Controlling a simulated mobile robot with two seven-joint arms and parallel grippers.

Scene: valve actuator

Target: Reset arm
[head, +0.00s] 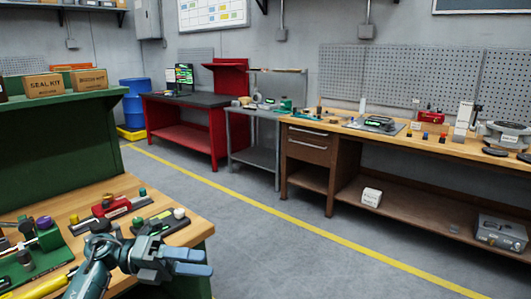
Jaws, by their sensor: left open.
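My left arm comes in at the lower left in the head view. Its gripper (196,262) has two blue-grey fingers pointing right, with a narrow gap between them, open and empty. It is over the front right corner of the near wooden bench (187,211), close to its edge. Whether it touches anything cannot be told. My right gripper is not in view.
Beside the gripper are a dark tray with a white-topped part (179,213), a red block (112,207) and a green fixture (45,262). Open floor (270,250) lies to the right. A long workbench (410,143) and a red bench (180,112) stand behind.

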